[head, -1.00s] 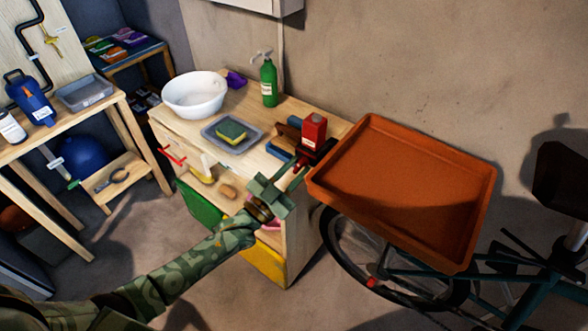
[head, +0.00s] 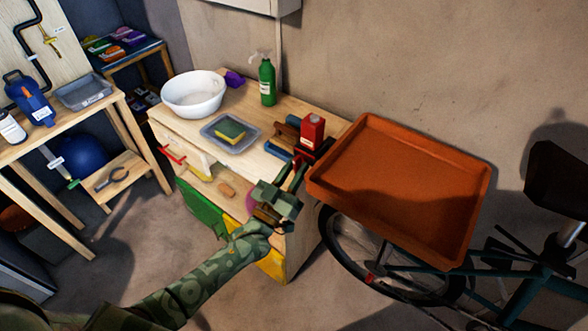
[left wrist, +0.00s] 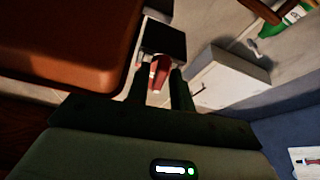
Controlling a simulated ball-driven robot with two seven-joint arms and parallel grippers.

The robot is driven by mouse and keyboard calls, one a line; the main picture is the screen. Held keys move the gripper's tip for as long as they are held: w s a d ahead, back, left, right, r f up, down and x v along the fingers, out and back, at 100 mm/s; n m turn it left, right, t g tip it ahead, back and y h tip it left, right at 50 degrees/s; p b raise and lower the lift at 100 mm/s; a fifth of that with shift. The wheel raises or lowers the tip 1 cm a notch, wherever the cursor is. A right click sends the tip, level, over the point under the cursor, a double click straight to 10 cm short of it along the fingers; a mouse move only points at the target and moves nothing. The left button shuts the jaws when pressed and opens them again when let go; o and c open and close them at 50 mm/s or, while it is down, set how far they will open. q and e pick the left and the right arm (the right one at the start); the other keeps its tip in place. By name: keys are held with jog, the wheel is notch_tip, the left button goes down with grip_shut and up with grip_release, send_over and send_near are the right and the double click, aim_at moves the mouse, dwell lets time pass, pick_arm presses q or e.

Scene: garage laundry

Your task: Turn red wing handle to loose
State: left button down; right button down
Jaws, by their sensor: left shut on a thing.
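My left gripper (head: 299,172) reaches up to the front right corner of the wooden bench, just below a red bottle-like thing with a pale label (head: 312,131). A dark red fitting (head: 317,150) sits at the bench edge there. In the left wrist view, my gripper's two dark fingers (left wrist: 160,88) stand on either side of a red piece with a pale end (left wrist: 158,75), which I take for the red wing handle. The fingers are shut on it. A dark block (left wrist: 163,40) lies behind it. My gripper hides much of the handle in the head view. My right gripper is out of view.
An orange tray (head: 395,190) stands close to the right of my gripper, above a bicycle (head: 370,275). The bench holds a white bowl (head: 193,95), a sponge on a grey tray (head: 222,145) and a green spray bottle (head: 267,82).

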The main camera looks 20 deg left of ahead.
pick_arm(q)
jog(key=shift+f, duration=0.15)
jog(key=c, duration=1.5)
grip_release()
jog(key=shift+s, duration=0.1)
jog(key=v, duration=1.6)
jog(key=shift+s+a+b, duration=0.1)
jog(key=shift+b, duration=0.2)
